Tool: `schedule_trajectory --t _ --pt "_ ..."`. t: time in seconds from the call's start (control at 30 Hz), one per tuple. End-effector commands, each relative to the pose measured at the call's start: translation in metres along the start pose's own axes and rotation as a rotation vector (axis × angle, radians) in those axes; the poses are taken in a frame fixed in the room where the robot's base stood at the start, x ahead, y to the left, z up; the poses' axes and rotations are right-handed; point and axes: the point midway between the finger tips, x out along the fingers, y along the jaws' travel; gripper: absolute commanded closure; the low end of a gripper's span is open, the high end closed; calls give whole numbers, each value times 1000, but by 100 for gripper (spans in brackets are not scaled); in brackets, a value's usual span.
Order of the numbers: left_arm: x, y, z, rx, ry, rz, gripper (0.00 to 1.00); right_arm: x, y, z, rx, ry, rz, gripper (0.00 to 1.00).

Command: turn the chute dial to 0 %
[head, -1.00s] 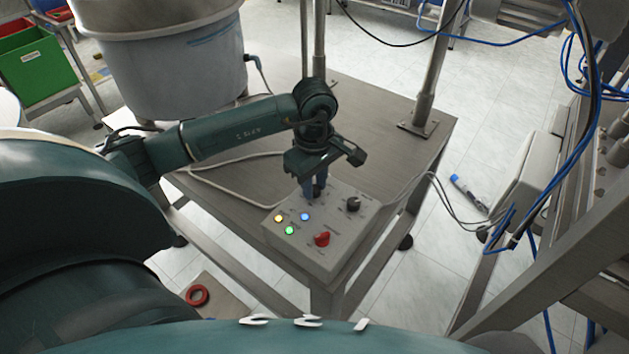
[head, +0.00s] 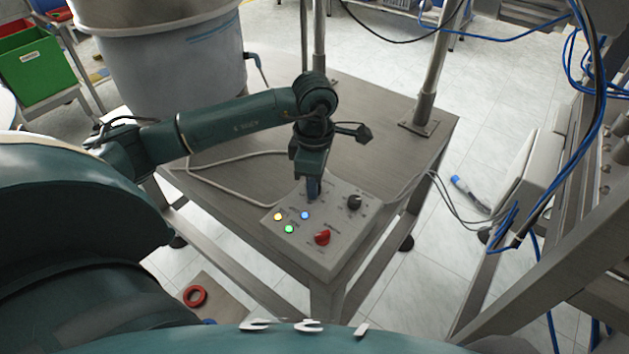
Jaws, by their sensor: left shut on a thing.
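A grey control box (head: 290,247) sits on the metal table. My left gripper (head: 313,193) points down at the back part of its top face, left of a black knob (head: 354,203). It is shut on the chute dial, which the fingers hide; its pointer and scale cannot be read. A red knob (head: 322,237) is at the front of the box. Lit yellow, blue and green lamps are on its left side. My right gripper is not in view.
The metal table (head: 392,162) carries a large grey tub (head: 175,72) at the back left and upright posts. Cables run over the table from both sides of the box. A red ring (head: 195,296) lies low at the left.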

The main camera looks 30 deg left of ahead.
Motion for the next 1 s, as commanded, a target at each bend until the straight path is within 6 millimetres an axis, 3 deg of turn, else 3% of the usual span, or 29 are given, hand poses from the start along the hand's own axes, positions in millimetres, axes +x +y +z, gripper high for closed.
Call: schedule_trajectory --t 0.47,1.0 --pt "0 0 0 -453 -1 1 99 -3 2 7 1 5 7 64" --pt "-1 0 0 -966 -1 1 99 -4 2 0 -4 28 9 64"
